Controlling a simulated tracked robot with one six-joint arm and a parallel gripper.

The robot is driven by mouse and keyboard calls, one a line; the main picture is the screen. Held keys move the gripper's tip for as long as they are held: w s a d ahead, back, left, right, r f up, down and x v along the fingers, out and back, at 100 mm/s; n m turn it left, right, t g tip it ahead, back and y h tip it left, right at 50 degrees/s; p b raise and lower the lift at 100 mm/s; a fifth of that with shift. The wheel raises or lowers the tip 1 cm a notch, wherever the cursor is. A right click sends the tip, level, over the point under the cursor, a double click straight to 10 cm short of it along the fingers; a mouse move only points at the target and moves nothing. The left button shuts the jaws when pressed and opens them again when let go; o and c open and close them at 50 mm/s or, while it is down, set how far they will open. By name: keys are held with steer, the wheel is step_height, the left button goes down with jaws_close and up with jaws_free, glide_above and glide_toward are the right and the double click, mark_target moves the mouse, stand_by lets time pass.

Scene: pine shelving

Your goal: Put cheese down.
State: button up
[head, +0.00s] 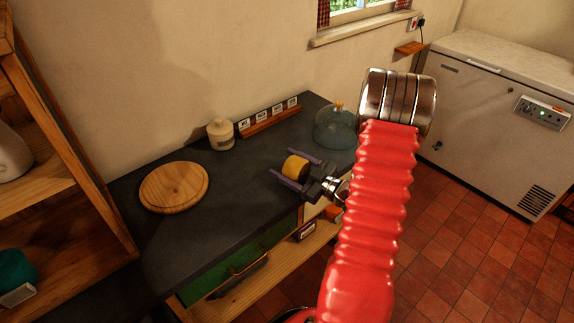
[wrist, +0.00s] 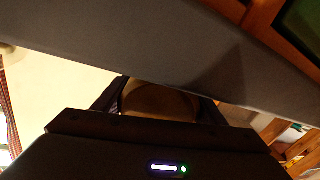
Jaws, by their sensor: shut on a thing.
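The cheese (head: 296,168) is a yellow-orange rounded piece between the purple fingers of my gripper (head: 297,169) in the head view. My gripper is shut on it, over the dark worktop (head: 240,203); I cannot tell whether the cheese touches the worktop. In the wrist view the cheese (wrist: 160,102) shows dim and brownish between the fingers, partly hidden by the gripper body. A round wooden board (head: 174,187) lies bare on the worktop to the left. A glass dome (head: 335,127) with an orange knob stands behind and to the right of the gripper.
A cream lidded jar (head: 220,134) and a wooden rack with white labels (head: 269,117) stand along the wall. Pine shelving (head: 66,160) rises at the left. A white chest freezer (head: 490,110) stands at the right. The worktop between board and gripper is clear.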

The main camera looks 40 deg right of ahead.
steer(key=shift+f, duration=0.15)
steer(key=o, duration=1.4)
steer(key=v, duration=1.4)
steer(key=shift+f, duration=0.15)
